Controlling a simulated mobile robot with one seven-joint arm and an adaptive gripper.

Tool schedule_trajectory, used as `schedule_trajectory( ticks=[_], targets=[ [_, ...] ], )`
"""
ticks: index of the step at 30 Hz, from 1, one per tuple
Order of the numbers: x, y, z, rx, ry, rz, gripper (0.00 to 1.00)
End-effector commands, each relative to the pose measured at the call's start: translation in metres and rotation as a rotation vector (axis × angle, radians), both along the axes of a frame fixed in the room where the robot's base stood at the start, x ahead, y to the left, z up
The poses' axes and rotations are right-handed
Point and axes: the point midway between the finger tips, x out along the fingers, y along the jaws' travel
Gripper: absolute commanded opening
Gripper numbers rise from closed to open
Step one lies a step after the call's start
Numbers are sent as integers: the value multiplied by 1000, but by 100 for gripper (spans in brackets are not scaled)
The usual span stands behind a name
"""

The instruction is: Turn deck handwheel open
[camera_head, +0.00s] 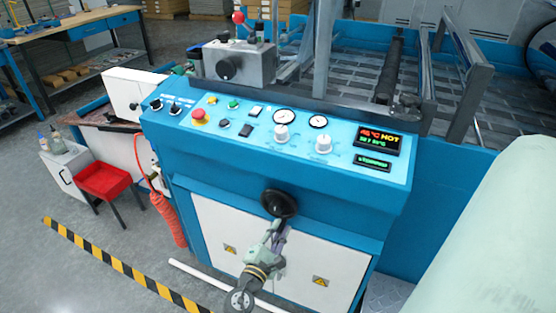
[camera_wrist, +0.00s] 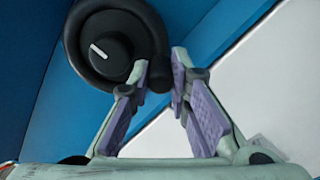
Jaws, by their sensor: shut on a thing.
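The deck handwheel (camera_head: 280,204) is a black round wheel on the front of the blue machine, just below the control panel. In the wrist view the handwheel (camera_wrist: 108,47) fills the upper left, with a white mark on its hub pointing to the upper left. My gripper (camera_head: 277,230) reaches up to the wheel's lower edge. In the wrist view my gripper (camera_wrist: 160,75) has its purple-padded fingers on either side of a dark knob at the wheel's lower right rim, shut on it. The fingertips partly hide the knob.
White cabinet doors (camera_head: 215,235) lie below. A large pale roll (camera_head: 490,240) stands at right.

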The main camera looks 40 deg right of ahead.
Motion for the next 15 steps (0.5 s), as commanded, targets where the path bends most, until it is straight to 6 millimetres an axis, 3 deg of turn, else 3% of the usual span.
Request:
schedule_trajectory(
  ticks=[2, 3, 6, 15],
  targets=[
    [-2, 0, -3, 3, 3, -3, 0],
    [-2, 0, -3, 4, 4, -4, 18],
    [-2, 0, -2, 3, 2, -3, 25],
    [-1, 0, 0, 1, -1, -2, 26]
  ],
)
